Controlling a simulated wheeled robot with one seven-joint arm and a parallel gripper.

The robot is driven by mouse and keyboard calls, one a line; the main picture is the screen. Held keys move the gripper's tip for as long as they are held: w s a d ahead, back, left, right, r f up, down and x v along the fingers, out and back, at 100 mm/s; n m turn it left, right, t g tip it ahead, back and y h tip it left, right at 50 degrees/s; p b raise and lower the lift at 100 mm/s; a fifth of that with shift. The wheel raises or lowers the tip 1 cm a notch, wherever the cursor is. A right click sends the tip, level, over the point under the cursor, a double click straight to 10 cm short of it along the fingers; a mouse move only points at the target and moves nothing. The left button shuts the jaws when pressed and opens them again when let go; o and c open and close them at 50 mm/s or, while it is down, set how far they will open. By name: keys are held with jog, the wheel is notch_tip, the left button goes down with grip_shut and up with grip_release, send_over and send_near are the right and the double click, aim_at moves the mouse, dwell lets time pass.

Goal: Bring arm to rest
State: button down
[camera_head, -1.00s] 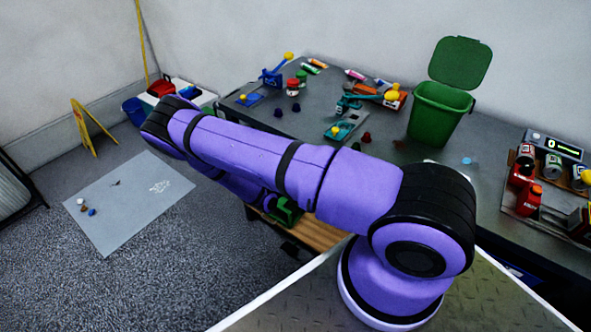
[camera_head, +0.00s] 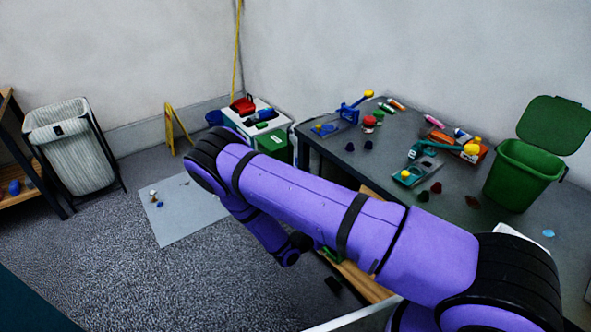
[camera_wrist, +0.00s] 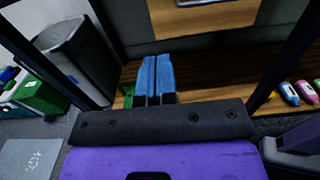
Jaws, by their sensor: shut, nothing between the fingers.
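My purple arm (camera_head: 300,205) is bent across the middle of the head view, with its elbow to the left and its forearm folded down and back. My gripper (camera_wrist: 155,62) shows in the wrist view as two blue fingers side by side, shut and empty. A wooden shelf board lies beyond the fingers. I cannot make out the gripper in the head view, where the upper arm hides part of the lower arm.
A grey table (camera_head: 325,150) with several small items and a green bin (camera_head: 520,172) stands at right. A white hamper (camera_head: 75,150), yellow floor sign (camera_head: 175,128) and grey floor mat (camera_head: 180,220) are at left. Carpet in front of the hamper is clear.

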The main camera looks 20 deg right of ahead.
jog(key=s+r+m+g+y, duration=0.2)
jog(key=r+m+g+y, duration=0.35)
jog(key=r, duration=1.15)
jog(key=s+r+m+g+y, duration=0.25)
jog(key=r+m, duration=0.65)
jog(key=r, duration=0.8)
jog(key=s+a+r+m+t+y, duration=0.2)
jog(key=s+r+m+t+y, duration=0.5)
jog(key=s+r, duration=1.4)
jog(key=shift+s+r+t+y, duration=0.3)
jog(key=shift+s+y, duration=0.1)
jog(key=shift+y, duration=0.7)
